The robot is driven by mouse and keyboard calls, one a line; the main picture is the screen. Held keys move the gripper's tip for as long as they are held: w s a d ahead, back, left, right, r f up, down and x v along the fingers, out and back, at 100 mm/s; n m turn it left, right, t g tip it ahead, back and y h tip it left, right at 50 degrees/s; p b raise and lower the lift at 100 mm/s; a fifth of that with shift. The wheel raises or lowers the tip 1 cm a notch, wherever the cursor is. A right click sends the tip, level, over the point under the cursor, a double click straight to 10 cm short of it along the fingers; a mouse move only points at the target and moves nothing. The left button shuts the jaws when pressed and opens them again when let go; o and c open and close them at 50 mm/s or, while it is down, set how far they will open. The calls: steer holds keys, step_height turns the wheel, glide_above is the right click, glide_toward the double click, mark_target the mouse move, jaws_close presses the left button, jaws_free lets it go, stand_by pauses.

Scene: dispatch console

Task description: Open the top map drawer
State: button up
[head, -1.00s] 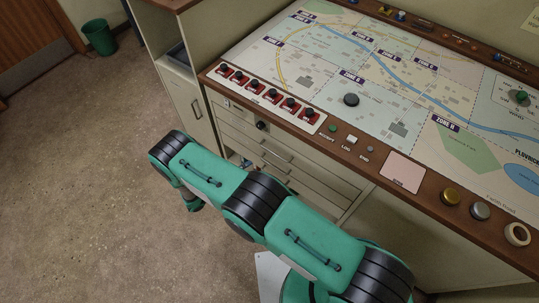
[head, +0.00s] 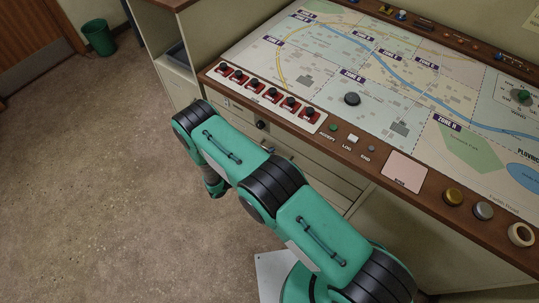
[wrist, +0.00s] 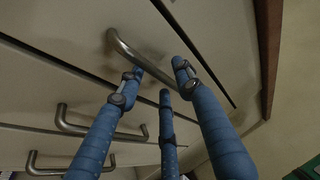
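The map drawers are a stack of cream fronts under the console's wooden edge, partly behind my arm in the head view. In the wrist view, a drawer front (wrist: 70,30) carries a curved metal handle (wrist: 124,48), the uppermost of the handles there. This front appears flush and closed. My gripper (wrist: 160,78) has its blue fingers spread at this handle, with the bar running behind and between the fingertips. I cannot tell whether they touch it. In the head view my arm hides most of the gripper.
Two lower handles (wrist: 85,128) (wrist: 45,165) show at the left of the wrist view. The console top (head: 320,50) overhangs the drawers, with red switches (head: 256,86) along its edge. A green bin (head: 99,37) stands far left. The floor (head: 90,180) at left is clear.

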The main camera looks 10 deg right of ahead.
steer(key=shift+c, duration=0.3)
jaws_close()
steer(key=s+a+b, duration=0.2)
steer(key=s+a, duration=1.7)
steer(key=shift+a, duration=0.15)
steer(key=shift+o, duration=0.3)
jaws_free()
steer(key=shift+s, duration=0.1)
steer(key=v, duration=1.2)
